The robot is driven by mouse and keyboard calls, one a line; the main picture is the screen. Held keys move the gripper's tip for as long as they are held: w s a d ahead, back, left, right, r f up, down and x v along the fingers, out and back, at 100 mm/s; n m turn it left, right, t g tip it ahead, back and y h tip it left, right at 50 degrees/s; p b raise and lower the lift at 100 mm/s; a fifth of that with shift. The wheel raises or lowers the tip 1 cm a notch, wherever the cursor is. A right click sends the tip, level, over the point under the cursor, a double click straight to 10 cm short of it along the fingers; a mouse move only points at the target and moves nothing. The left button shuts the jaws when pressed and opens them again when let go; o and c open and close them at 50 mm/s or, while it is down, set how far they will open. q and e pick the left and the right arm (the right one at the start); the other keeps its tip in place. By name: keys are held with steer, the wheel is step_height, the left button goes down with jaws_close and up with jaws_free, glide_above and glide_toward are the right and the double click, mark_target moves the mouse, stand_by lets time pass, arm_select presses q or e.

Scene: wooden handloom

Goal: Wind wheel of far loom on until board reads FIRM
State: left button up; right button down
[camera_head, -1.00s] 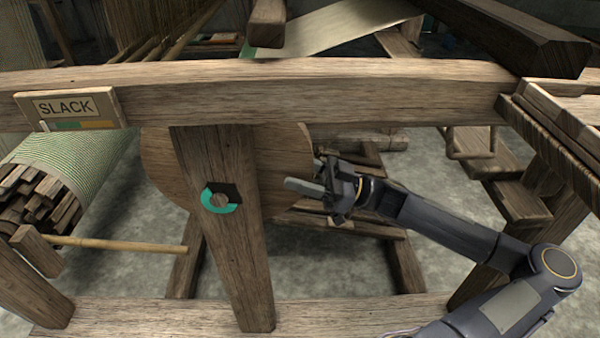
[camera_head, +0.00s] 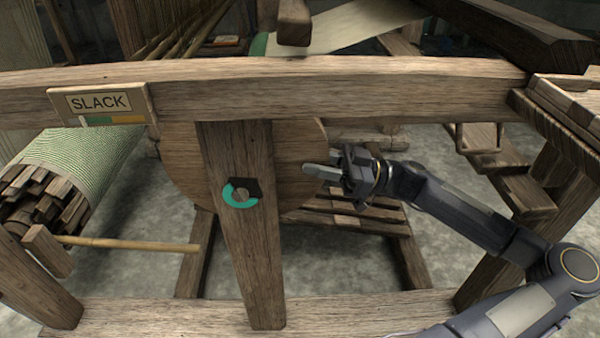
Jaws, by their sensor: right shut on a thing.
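The wooden wheel (camera_head: 295,160) is a large round disc behind an upright post (camera_head: 238,230) of the loom. A dark and teal ring (camera_head: 241,193) sits on the post in front of it. The board (camera_head: 100,104) on the beam at the left reads SLACK, with a white, green and orange strip under the word. My right gripper (camera_head: 322,170) is at the right edge of the wheel, shut on a part of the wheel that its fingers largely hide. My left gripper is not in view.
A thick beam (camera_head: 350,90) runs across above the wheel. A cloth roll (camera_head: 85,165) and a thin rod (camera_head: 130,243) are at the left. A low rail (camera_head: 380,308) crosses the front. Wooden steps (camera_head: 515,180) stand at the right.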

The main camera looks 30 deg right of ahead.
steer(key=shift+r+h, duration=0.3)
steer(key=shift+r, duration=0.25)
steer(key=shift+r+g+h, duration=0.3)
steer(key=shift+r+h, duration=0.15)
steer(key=shift+h, duration=0.05)
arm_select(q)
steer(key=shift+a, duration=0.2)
arm_select(e)
steer(key=c, duration=1)
jaws_free()
steer(key=shift+f, duration=0.1)
